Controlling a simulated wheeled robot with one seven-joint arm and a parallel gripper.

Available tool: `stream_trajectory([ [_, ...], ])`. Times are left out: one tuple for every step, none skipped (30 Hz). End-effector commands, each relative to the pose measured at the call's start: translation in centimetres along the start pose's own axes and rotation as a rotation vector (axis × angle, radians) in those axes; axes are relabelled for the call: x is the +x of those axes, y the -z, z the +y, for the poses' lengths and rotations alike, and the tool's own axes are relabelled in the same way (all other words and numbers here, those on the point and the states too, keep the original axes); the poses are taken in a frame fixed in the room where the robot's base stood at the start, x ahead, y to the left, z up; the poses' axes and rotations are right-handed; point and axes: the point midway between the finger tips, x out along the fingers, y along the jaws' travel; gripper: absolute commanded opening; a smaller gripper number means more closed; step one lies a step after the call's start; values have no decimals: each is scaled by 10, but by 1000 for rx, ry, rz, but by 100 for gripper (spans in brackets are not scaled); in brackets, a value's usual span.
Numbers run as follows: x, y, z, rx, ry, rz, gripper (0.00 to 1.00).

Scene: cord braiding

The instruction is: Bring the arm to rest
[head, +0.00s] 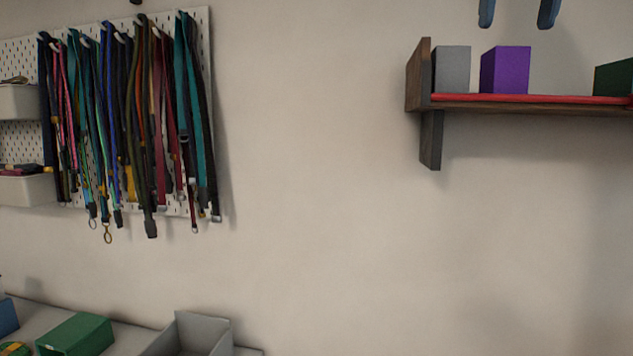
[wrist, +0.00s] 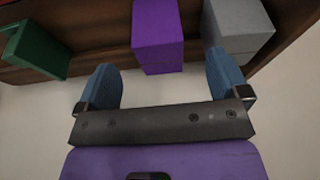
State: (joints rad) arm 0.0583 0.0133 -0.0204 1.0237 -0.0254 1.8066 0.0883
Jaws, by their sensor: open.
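My gripper (head: 519,12) shows at the top right of the head view as two blue fingertips, apart and with nothing between them. It hangs above the wall shelf, over the purple box (head: 505,70); the arm is out of that view. In the wrist view my gripper (wrist: 165,88) has its blue fingers spread wide. The purple box (wrist: 158,35) is seen beyond and between the fingers, and I see no contact.
The wooden shelf (head: 530,107) with a red front edge also holds a grey box (head: 452,69) and a dark green box (head: 615,77). Cords hang on a pegboard (head: 203,100) at left. A green box (head: 75,335) and grey bin (head: 203,330) stand below. The middle wall is bare.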

Motion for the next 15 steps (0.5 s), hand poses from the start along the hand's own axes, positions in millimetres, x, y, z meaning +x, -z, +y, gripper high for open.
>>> stream_trajectory([
  [6,-13,-1,-9,4,5,93],
  [10,-19,-1,-14,6,10,93],
  [16,-27,-2,-20,9,15,93],
  [21,-33,-2,-24,11,19,93],
  [26,-39,-2,-29,12,23,93],
  [33,-48,-3,-34,15,29,93],
  [38,-56,-3,-39,17,34,93],
  [44,-63,-3,-44,19,38,93],
  [53,-74,-4,-50,22,44,93],
  [60,-83,-4,-55,24,49,93],
  [66,-92,-4,-60,26,54,93],
  [76,-103,-4,-67,28,60,93],
  [83,-111,-4,-72,30,64,93],
  [90,-120,-4,-76,32,69,93],
  [100,-131,-4,-82,34,75,93],
])
